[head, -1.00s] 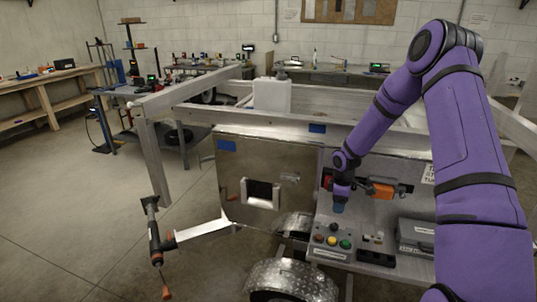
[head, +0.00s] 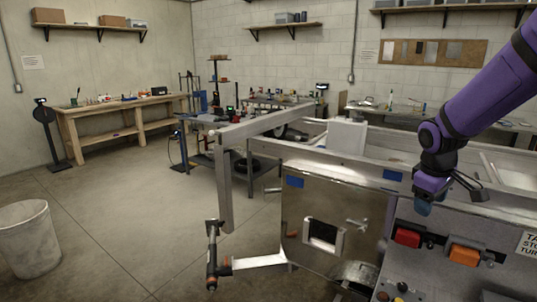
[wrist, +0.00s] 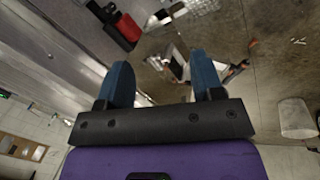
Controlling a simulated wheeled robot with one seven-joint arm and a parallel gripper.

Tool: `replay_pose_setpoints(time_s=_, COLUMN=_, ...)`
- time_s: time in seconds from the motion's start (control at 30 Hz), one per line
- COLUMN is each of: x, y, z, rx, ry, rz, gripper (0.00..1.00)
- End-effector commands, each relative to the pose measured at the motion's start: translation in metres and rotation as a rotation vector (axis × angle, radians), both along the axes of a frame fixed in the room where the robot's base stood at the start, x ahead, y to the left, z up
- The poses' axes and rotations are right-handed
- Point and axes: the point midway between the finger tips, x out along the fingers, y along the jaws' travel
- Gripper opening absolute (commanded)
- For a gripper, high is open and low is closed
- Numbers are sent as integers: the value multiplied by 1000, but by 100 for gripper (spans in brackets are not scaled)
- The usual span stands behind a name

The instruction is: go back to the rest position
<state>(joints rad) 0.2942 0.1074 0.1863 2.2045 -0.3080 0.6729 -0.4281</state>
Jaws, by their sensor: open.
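My gripper (head: 423,207) is raised in front of the trailer's upper rail at the right of the head view, with its blue fingertips low. In the wrist view my gripper (wrist: 163,82) has its two blue fingers spread apart, with nothing between them. The aluminium trailer (head: 262,128) stands below and behind it. A red block (head: 407,237) and an orange block (head: 464,255) on the trailer's grey panel lie just below my gripper, apart from it. A red block also shows in the wrist view (wrist: 128,28).
A white container (head: 347,136) stands on the trailer. A jack (head: 212,255) sticks out at the trailer's left. Buttons (head: 401,287) are at the bottom edge. A bin (head: 28,238) stands far left, and a wooden workbench (head: 120,107) at the wall. The floor between is clear.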

Motion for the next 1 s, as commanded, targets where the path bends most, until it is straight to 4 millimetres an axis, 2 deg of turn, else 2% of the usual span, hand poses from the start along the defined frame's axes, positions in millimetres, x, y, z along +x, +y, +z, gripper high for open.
replay_pose_setpoints(time_s=0.03, x=-11, y=6, z=15, rx=1, ry=-24, rz=-23, gripper=61)
replay_pose_setpoints(time_s=0.2, x=-50, y=24, z=54, rx=22, ry=-91, rz=-116, gripper=61)
replay_pose_setpoints(time_s=0.5, x=-126, y=52, z=102, rx=106, ry=-207, rz=-271, gripper=61)
replay_pose_setpoints(time_s=0.8, x=-204, y=74, z=125, rx=242, ry=-303, rz=-404, gripper=61)
replay_pose_setpoints(time_s=1.0, x=-239, y=83, z=127, rx=323, ry=-336, rz=-460, gripper=61)
